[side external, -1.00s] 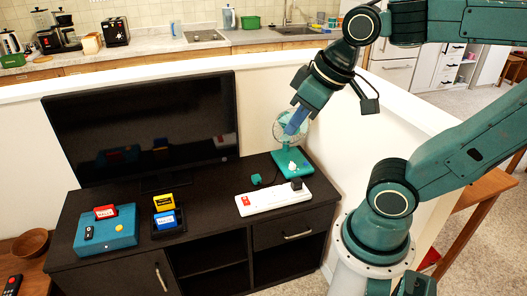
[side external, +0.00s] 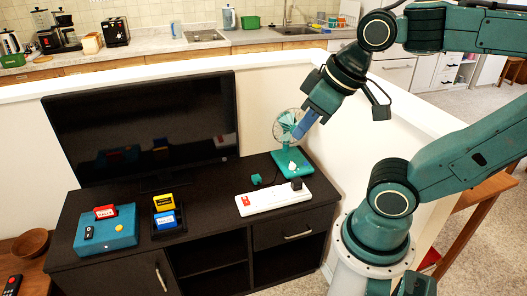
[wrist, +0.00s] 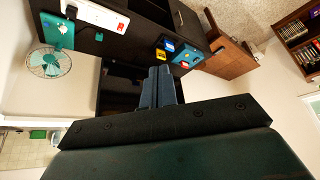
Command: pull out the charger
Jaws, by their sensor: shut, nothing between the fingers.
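A white power strip (side external: 272,199) lies on the dark cabinet top, with a red switch at its left end. A black charger block (side external: 296,184) sits on the strip's right end. In the wrist view the strip (wrist: 100,15) and the black block (wrist: 71,11) show at the upper left. A small teal cube (side external: 256,179) lies on the cabinet behind the strip. My gripper (side external: 299,134) is shut and empty, in the air above the cabinet, in front of the fan and well above the strip. Its blue fingers (wrist: 161,84) are together in the wrist view.
A teal fan (side external: 290,160) stands behind the strip, close to my fingers in the side view. A dark television (side external: 145,130) stands to the left. A teal box (side external: 107,232) and blue and yellow blocks (side external: 165,218) are on the cabinet's left. A white wall (side external: 350,150) rises behind.

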